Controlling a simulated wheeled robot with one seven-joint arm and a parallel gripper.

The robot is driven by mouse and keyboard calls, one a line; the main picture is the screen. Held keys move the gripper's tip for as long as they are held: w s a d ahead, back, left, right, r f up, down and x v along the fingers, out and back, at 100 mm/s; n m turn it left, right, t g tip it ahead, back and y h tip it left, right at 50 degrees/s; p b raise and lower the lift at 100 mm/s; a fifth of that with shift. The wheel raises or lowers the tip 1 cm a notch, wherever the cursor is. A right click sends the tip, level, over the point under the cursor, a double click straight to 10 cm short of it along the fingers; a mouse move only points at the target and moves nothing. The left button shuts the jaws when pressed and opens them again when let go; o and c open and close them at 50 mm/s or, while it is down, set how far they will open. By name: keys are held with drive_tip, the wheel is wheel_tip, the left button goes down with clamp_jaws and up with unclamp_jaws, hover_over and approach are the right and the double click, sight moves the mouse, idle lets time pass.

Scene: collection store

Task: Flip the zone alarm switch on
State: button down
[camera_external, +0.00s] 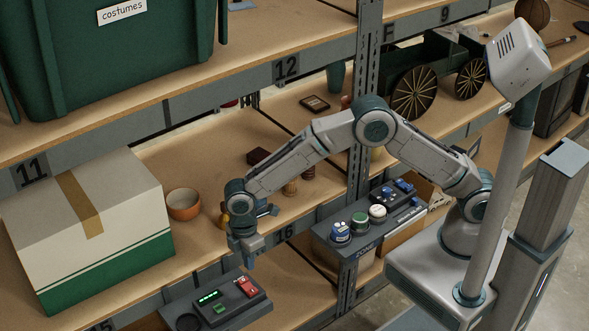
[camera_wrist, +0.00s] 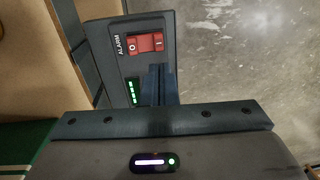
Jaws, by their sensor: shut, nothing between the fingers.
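The alarm switch (camera_wrist: 145,43) is a red rocker marked O and I, with the word ALARM beside it on a dark panel (camera_wrist: 120,62) in the wrist view. I cannot tell which side of the rocker is pressed. In the external view the red switch (camera_external: 247,287) sits on a dark box (camera_external: 180,308) at the lower shelf's front. My gripper (camera_external: 248,262) points down just above the box, near the switch. In the wrist view its shut, empty fingers (camera_wrist: 158,85) are just below the rocker and look apart from it, hiding part of the panel.
Green lights (camera_external: 208,297) glow on the box. A second control box (camera_external: 350,248) with several knobs stands to the right by the shelf post (camera_external: 366,100). A white-and-green carton (camera_external: 95,225) and an orange bowl (camera_external: 183,204) stand on the shelf at left.

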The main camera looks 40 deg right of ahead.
drive_tip(key=r, duration=0.5)
drive_tip(key=shift+s+r, duration=0.25)
drive_tip(key=shift+s, duration=0.15)
